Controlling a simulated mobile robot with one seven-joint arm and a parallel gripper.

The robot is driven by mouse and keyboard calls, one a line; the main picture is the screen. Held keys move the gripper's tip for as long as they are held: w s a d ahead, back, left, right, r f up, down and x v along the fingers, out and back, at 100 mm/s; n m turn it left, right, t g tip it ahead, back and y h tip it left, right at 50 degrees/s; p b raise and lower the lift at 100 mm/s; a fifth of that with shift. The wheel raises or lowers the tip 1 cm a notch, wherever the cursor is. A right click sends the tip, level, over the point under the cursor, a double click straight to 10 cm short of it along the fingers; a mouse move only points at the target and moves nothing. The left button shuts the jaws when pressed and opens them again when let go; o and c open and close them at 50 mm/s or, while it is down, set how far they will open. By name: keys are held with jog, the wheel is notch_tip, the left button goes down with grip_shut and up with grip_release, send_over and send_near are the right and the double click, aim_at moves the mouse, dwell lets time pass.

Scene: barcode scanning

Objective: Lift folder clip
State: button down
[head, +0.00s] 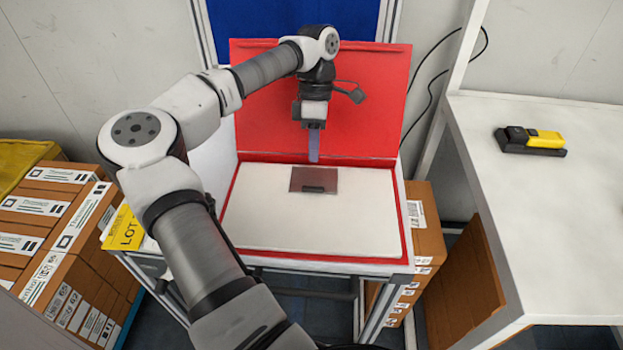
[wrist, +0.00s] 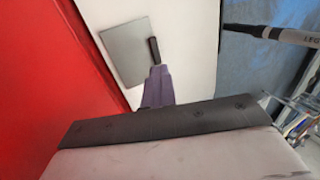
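The folder (head: 313,174) is a flat grey-brown sheet lying on the white board inside the open red box; it looks grey in the wrist view (wrist: 122,52). A dark clip (head: 313,189) sits along its front edge. In the wrist view the clip (wrist: 154,48) is a short black bar at the sheet's right edge. My gripper (head: 314,158) points down above the back of the board, behind the folder. Its purple fingers also show in the wrist view (wrist: 158,70), in line with the clip. The fingers overlap in both views, so their gap is hidden.
The red lid (head: 370,105) stands upright behind the board. The white board (head: 270,225) is clear around the folder. A yellow and black scanner (head: 532,140) lies on the white table (head: 570,210) at right. Stacked cartons (head: 60,235) stand at left, with a yellow LOT sign (head: 124,230).

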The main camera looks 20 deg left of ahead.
jog(key=shift+w+r, duration=0.15)
jog(key=shift+r, duration=0.35)
jog(key=shift+w+r+g, duration=0.1)
jog(key=shift+r+g, duration=0.5)
jog(key=shift+r, duration=0.2)
jog(key=c, duration=2.1)
grip_release()
jog(key=shift+c, duration=0.2)
jog(key=o, duration=0.5)
jog(key=shift+c, duration=0.2)
jog(key=shift+a, duration=0.1)
jog(key=v, duration=0.7)
jog(key=shift+a, duration=0.1)
